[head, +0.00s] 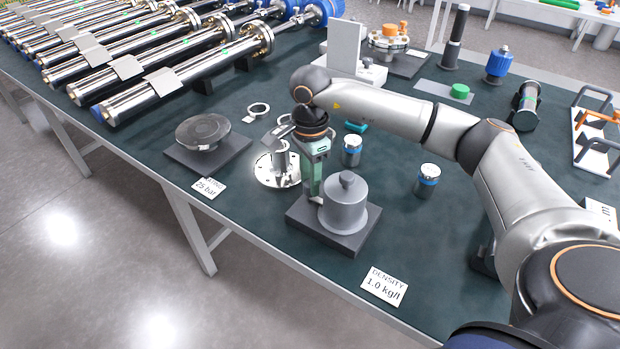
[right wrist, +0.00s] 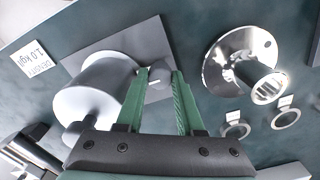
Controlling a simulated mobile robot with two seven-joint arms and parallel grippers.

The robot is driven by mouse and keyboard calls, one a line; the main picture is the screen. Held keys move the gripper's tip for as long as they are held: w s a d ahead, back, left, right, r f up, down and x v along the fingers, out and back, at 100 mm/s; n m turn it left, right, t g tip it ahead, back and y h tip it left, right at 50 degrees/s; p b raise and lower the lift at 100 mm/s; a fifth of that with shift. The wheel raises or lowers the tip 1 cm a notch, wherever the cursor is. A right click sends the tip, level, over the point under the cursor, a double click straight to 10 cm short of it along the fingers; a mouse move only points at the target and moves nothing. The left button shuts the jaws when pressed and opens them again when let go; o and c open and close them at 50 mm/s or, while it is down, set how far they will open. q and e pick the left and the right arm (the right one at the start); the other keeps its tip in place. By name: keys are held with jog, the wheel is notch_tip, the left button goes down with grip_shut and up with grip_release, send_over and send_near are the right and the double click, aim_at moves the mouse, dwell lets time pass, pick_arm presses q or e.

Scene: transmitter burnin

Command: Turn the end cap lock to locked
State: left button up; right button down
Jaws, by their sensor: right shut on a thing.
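My right gripper (head: 316,198) points down at the dark square base (head: 330,238), close beside a grey cylinder (head: 345,205) with a knob on top. In the right wrist view, its green fingers (right wrist: 160,88) are shut on a small grey knob (right wrist: 157,72) with a pale mark, at the base's edge beside the cylinder. The fingers hide part of the knob, and no locked or unlocked label is readable on it. I cannot tell for certain that this knob is the end cap lock. My left gripper is not in view.
A shiny flanged part (head: 272,172) stands left of the gripper, with a dark disc on a plate (head: 203,131) beyond. Two small blue-banded cans (head: 428,180) (head: 352,150) stand to the right and behind. A density card (head: 384,286) lies at the front edge.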

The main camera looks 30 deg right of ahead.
dwell(0.4)
jog(key=c, duration=0.5)
grip_release()
